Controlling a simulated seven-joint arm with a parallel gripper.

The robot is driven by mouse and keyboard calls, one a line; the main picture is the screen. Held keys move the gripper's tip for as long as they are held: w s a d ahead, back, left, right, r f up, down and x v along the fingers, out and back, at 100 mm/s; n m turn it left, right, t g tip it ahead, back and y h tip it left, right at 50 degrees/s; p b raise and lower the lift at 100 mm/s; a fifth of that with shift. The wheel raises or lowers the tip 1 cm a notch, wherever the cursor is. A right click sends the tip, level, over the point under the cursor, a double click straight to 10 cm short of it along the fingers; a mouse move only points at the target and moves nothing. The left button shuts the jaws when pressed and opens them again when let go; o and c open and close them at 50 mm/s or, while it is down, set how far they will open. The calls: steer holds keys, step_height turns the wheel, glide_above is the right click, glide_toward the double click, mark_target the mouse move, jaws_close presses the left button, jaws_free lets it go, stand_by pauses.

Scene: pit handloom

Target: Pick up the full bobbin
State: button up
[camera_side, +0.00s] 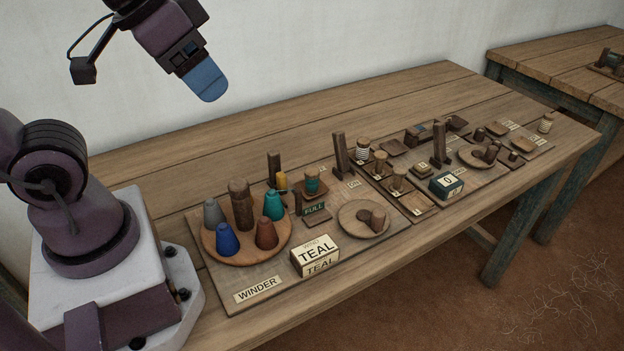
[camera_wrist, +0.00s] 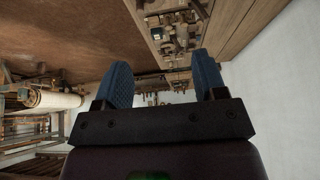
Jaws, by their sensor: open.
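A small bobbin wound with teal thread (camera_side: 312,181) stands upright behind a small sign reading FULL (camera_side: 314,209) on the winder board, in the side view. It looks like the full bobbin. My gripper (camera_side: 210,92) is high above the table's back left part, up and left of the bobbin and well apart from it. Its blue fingers overlap in the side view. In the wrist view my gripper (camera_wrist: 163,75) shows two spread fingers with nothing between them. The boards appear small at the top there, and I cannot pick out the bobbin.
A round tray (camera_side: 213,247) of several coloured cones surrounds a wooden post (camera_side: 241,205). A TEAL block (camera_side: 315,255) and a round wooden disc (camera_side: 381,224) lie nearby. Dark upright posts (camera_side: 340,154) stand behind. More boards with bobbins fill the right. The table's back strip is clear.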

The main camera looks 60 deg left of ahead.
steer(key=shift+d, duration=0.1)
steer(key=n+g+y, duration=0.4)
steer(key=n, duration=1.1)
glide_toward(313, 172)
steer(key=shift+g, duration=0.3)
steer(key=x, duration=1)
steer(key=shift+w+f, duration=0.25)
steer(key=shift+w, duration=0.05)
steer(key=c, duration=1)
